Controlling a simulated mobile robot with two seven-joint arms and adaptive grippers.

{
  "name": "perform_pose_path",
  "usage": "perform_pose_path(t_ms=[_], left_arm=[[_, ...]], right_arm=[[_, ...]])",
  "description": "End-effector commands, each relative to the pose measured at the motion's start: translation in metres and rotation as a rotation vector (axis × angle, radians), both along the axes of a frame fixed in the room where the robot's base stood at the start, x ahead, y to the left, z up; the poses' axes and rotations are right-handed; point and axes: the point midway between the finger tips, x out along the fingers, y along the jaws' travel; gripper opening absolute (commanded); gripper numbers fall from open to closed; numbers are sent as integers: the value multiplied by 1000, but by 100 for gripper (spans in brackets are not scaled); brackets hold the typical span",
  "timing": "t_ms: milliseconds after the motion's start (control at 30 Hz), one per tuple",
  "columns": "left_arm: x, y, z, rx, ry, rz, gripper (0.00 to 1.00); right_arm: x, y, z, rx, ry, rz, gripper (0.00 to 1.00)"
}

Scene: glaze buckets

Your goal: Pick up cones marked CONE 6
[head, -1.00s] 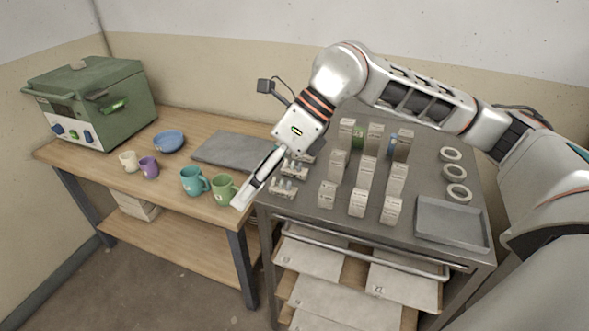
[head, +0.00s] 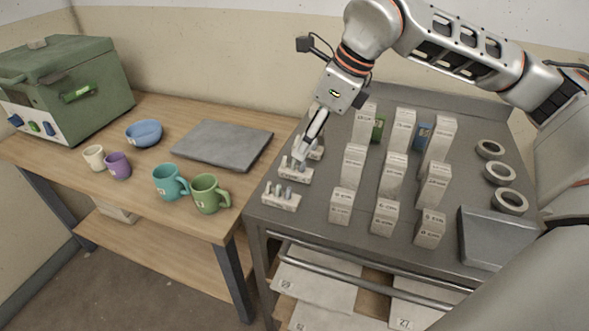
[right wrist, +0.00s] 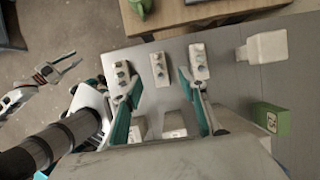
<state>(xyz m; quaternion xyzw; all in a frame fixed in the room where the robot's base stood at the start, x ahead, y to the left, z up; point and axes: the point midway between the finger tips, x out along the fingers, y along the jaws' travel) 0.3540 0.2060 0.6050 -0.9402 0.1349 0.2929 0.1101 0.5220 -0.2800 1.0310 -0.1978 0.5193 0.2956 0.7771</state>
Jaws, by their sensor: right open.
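Small pale cones stand in three white holders along the cart's left edge: a front holder (head: 281,201), a middle holder (head: 296,175) and a back holder (head: 315,153) partly hidden by my gripper. The cone markings are too small to read. My right gripper (head: 301,152) is open and empty, pointing down over the middle and back holders. In the right wrist view its fingers (right wrist: 160,84) are spread, with the three holders beyond and between the tips. What seems to be my left gripper (right wrist: 62,68) is small at the left there, its jaws unclear.
Several labelled white boxes (head: 393,177) stand in rows right of the holders, with green and blue items among them. Tape rolls (head: 499,173) and a grey tray (head: 494,240) are at the right. The wooden bench (head: 130,190) at left holds mugs, a bowl and a grey slab.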

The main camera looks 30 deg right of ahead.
Motion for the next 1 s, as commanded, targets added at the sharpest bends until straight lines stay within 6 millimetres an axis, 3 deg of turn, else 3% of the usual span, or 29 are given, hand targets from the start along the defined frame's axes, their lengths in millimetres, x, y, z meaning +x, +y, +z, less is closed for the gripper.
perform_pose_path(t_ms=[600,833,867,1000], left_arm=[[3,2,-4,7,-4,0,25],[5,3,-3,8,-8,0,25],[5,3,-3,8,-8,0,25],[5,3,-2,8,-8,0,25]], right_arm=[[17,19,-64,1,3,1,42],[18,19,-66,0,0,1,42],[18,19,-66,0,0,1,39],[18,19,-66,0,0,1,3]])
